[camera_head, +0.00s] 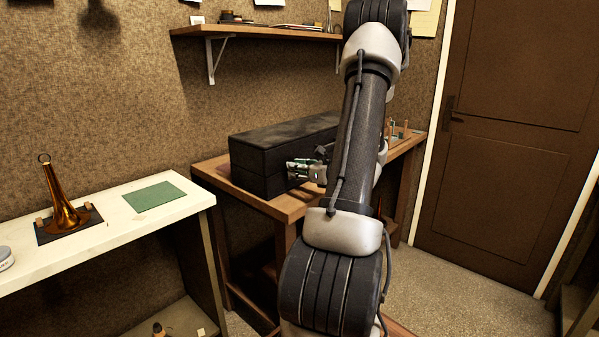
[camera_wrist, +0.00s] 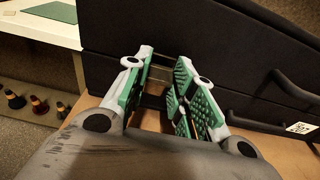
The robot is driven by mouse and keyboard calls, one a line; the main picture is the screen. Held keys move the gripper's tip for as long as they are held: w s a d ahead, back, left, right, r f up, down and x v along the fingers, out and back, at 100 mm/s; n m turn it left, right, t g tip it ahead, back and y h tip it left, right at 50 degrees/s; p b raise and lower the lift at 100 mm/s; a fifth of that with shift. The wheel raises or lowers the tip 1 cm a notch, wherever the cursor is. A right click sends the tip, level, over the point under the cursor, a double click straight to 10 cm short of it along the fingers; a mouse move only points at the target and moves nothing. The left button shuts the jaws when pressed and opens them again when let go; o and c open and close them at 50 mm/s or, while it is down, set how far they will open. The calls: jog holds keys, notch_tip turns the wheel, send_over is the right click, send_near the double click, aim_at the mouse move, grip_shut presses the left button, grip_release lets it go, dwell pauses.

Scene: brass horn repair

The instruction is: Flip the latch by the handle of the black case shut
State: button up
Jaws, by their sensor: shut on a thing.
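The black case (camera_head: 262,158) stands closed on the wooden bench, and its dark front fills much of the wrist view (camera_wrist: 225,60). My gripper (camera_head: 291,168) is at the case's front. In the wrist view my gripper (camera_wrist: 161,82) has its green-padded fingers close around a small brass latch (camera_wrist: 157,76) on the case front, left of the handle. The fingers partly cover the latch, so I cannot tell its exact angle. In the head view the latch and handle are hidden.
The wooden bench (camera_head: 284,206) extends right behind my arm. A white table (camera_head: 110,228) at the left holds a brass horn bell (camera_head: 62,205) and a green mat (camera_head: 153,195). A shelf (camera_head: 262,34) hangs above the case. A brown door (camera_head: 510,150) is at the right.

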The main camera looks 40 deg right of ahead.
jog(key=shift+w+r+g, duration=0.1)
jog(key=shift+w+g, duration=0.05)
jog(key=shift+g, duration=0.35)
jog(key=o, duration=1)
jog(key=v, duration=1.2)
jog(key=shift+a, duration=0.1)
